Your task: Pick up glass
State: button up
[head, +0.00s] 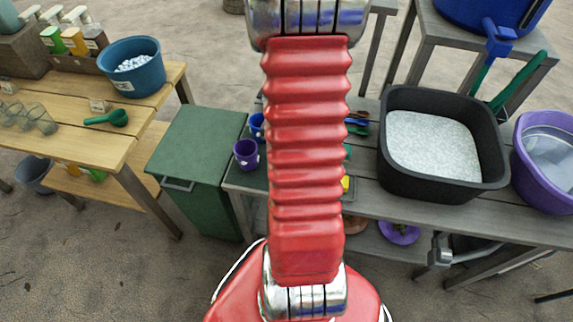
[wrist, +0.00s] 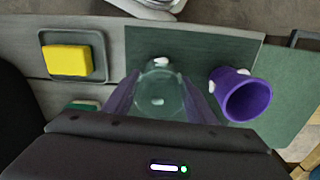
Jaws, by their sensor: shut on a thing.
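In the wrist view, my gripper (wrist: 158,108) is shut on a clear glass (wrist: 157,88), with a purplish finger along each side of it. The glass is see-through, and the green mat (wrist: 205,45) shows through it. I cannot tell whether its base touches the mat. A purple cup (wrist: 243,97) lies or stands close to the right of the glass, its mouth facing the camera. In the head view, my red arm hides the gripper and the held glass. The purple cup also shows there (head: 246,154), just left of my arm.
A yellow sponge (wrist: 68,61) sits in a grey tray left of the glass. In the head view, a black basin (head: 400,180) and a purple tub (head: 545,190) stand right on the grey table. Several clear glasses (head: 40,120) lie on the wooden table at left.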

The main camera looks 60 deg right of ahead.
jog(key=c, duration=0.3)
jog(key=shift+r, duration=0.1)
jog(key=shift+c, duration=0.2)
notch_tip(320, 180, up, 10)
dwell(0.4)
jog(key=shift+s, duration=0.1)
dwell(0.5)
